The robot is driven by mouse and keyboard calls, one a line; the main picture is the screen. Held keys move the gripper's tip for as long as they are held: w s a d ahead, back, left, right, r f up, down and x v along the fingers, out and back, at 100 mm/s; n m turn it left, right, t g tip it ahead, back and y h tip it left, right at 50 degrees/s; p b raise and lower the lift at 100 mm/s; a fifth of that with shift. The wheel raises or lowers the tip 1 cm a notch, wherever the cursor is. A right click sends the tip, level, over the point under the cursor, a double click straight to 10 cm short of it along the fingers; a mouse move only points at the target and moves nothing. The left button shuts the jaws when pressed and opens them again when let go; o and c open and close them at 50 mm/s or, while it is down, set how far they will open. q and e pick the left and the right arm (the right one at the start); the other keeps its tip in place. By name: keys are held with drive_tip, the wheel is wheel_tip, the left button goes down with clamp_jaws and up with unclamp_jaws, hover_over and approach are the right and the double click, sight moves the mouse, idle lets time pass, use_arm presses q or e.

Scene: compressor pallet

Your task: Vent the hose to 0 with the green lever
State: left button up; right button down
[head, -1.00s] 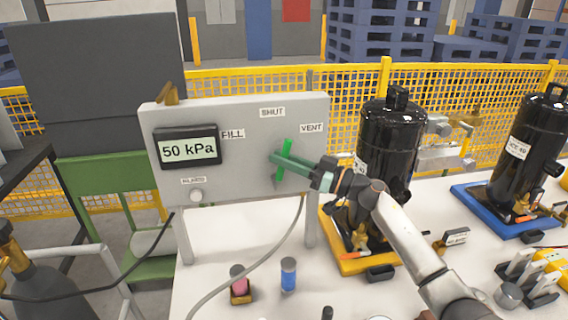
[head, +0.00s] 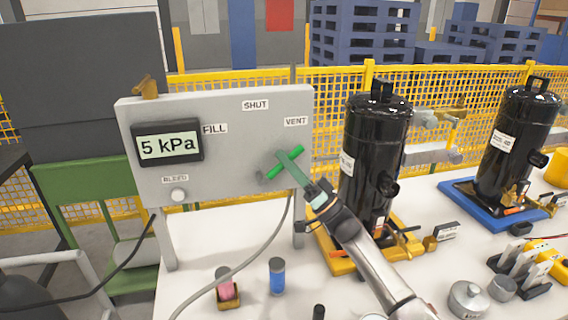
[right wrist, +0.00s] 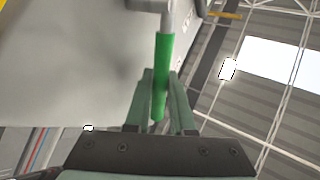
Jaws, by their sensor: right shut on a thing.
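The grey panel (head: 240,110) stands on the white table with FILL, SHUT and VENT labels. Its display (head: 168,146) reads 5 kPa. The green lever (head: 276,171) slants up to the right, its upper end towards the VENT label (head: 296,121). My right gripper (head: 290,160) is shut on the lever. In the right wrist view the green lever (right wrist: 163,75) runs down between the two fingers (right wrist: 160,105). The hose (head: 262,248) hangs from the panel and curves down across the table. My left gripper is not in view.
A black compressor (head: 376,150) on a yellow tray stands close behind my right arm. Another black compressor (head: 515,140) stands on a blue tray further right.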

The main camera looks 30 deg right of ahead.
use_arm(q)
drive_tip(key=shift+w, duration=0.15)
use_arm(e)
drive_tip(key=c, duration=1.1)
unclamp_jaws()
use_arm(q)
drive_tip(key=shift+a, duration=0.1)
use_arm(e)
drive_tip(key=shift+o, duration=0.2)
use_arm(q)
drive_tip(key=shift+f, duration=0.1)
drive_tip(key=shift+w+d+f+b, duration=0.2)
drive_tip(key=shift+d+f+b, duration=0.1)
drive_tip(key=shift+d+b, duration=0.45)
use_arm(e)
drive_tip(key=v, duration=1.2)
drive_tip(key=shift+s+f, duration=0.15)
drive_tip(key=shift+f, duration=0.05)
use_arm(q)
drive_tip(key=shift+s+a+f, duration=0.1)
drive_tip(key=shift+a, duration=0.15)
